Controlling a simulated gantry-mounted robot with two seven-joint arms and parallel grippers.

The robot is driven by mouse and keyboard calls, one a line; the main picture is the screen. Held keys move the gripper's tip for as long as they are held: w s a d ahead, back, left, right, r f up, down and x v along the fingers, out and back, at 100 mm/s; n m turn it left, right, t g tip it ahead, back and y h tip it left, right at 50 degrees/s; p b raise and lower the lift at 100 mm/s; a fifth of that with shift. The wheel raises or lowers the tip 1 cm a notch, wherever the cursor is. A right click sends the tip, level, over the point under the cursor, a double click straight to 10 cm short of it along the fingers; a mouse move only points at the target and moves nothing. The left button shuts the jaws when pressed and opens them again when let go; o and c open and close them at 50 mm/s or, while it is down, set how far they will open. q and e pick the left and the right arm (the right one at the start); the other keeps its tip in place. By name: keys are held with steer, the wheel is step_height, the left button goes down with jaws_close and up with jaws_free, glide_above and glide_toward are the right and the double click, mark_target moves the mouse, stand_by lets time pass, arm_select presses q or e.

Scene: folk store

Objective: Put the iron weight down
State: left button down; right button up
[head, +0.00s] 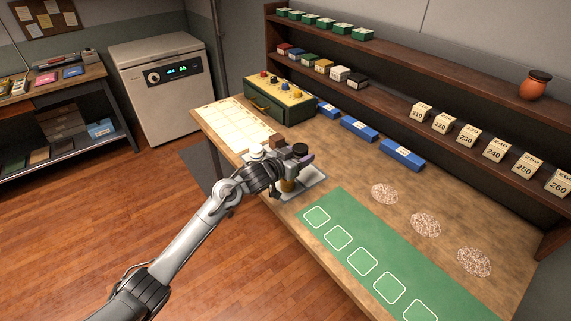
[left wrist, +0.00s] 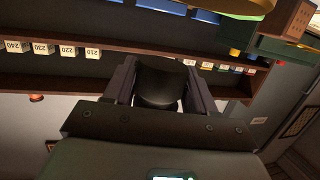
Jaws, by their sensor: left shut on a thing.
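My left gripper (head: 297,157) is over the workbench, at the near side of a pale square plate (head: 316,186). In the left wrist view its two fingers (left wrist: 158,88) are shut on a dark, rounded thing, the iron weight (left wrist: 158,80). In the head view the weight is hard to tell from the dark gripper. A brass-coloured piece (head: 288,185) stands just under the gripper on the plate. A yellow round edge (left wrist: 235,5) shows at the top of the wrist view. I cannot tell whether the weight touches anything. My right gripper is not in view.
A green mat (head: 362,241) with white squares lies right of the plate. Speckled piles (head: 425,224) and blue boxes (head: 402,154) lie behind it. A green box with knobs (head: 280,97) and a pale grid sheet (head: 233,124) are to the left.

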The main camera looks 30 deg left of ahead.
arm_select(q)
steer(key=a+f+b, duration=0.1)
steer(key=a+f, duration=0.1)
steer(key=a, duration=0.1)
steer(key=a+f+b, duration=0.1)
steer(key=a+f, duration=0.1)
steer(key=a, duration=0.2)
steer(key=a+f, duration=0.2)
steer(key=a, duration=0.2)
steer(key=shift+s+f+b, duration=0.15)
steer(key=shift+s+b, duration=0.1)
steer(key=shift+b, duration=0.15)
steer(key=shift+a+f, duration=0.2)
steer(key=shift+f, duration=0.8)
steer(key=shift+d+f, duration=0.1)
steer(key=shift+f, duration=0.7)
steer(key=shift+f, duration=0.2)
steer(key=shift+c, duration=1.8)
jaws_free()
steer(key=shift+f, duration=0.1)
